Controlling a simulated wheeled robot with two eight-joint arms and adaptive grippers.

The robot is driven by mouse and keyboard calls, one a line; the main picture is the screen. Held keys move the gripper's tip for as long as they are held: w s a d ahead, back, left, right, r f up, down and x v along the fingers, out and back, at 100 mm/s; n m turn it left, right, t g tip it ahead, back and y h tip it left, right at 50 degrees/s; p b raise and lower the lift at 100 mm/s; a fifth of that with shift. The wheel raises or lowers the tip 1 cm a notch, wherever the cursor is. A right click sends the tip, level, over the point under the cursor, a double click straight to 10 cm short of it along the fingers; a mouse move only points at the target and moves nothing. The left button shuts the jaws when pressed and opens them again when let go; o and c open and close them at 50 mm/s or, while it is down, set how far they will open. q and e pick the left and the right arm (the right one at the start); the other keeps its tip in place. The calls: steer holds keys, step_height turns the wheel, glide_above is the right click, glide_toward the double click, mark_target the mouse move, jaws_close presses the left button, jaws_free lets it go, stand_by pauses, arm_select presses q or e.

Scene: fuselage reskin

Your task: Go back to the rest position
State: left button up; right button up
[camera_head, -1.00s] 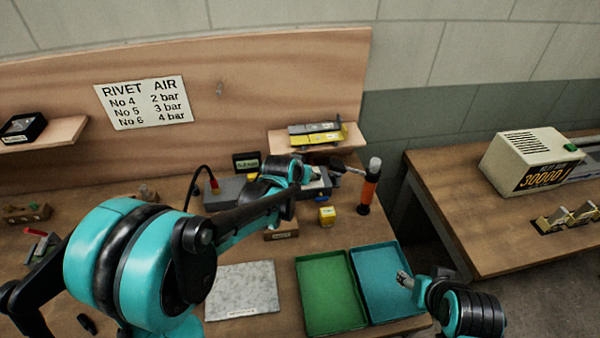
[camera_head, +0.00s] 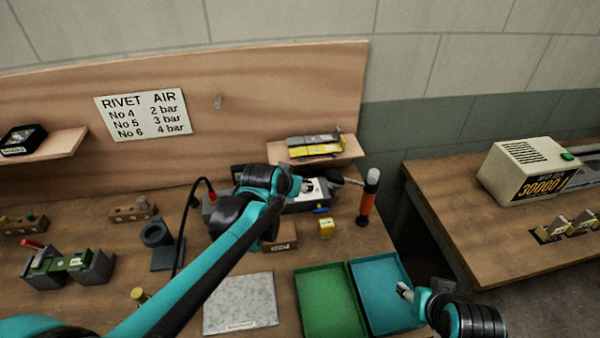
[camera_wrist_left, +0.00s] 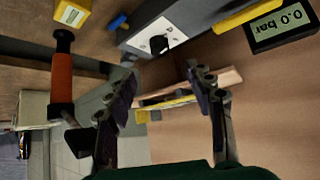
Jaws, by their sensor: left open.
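My left gripper (camera_head: 345,180) is over the back of the bench, beside a grey device with a white plate (camera_head: 316,190). In the left wrist view its two fingers (camera_wrist_left: 162,76) stand apart with nothing between them. The orange-handled tool (camera_head: 367,198) stands upright just right of it and also shows in the left wrist view (camera_wrist_left: 62,80). My right gripper (camera_head: 405,292) is over the teal tray (camera_head: 385,272) at its right side. Its fingers are too small to read.
A green tray (camera_head: 328,300) and a grey slab (camera_head: 240,303) lie at the front. A yellow block (camera_head: 326,228) sits behind the trays. A shelf (camera_head: 348,150) holds grey and yellow parts. A fixture (camera_head: 70,265) and black stand (camera_head: 160,245) are at left. A cable (camera_head: 182,225) rises nearby.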

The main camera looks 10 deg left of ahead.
arm_select(q)
steer(key=s+a+f+g, duration=0.1)
steer(key=s+f, duration=0.1)
steer(key=s, duration=0.9)
steer(key=s+a+f+n+g+y, duration=0.1)
steer(key=s+a, duration=0.1)
steer(key=s, duration=0.9)
steer(key=shift+s+f, duration=0.2)
steer(key=shift+f, duration=0.15)
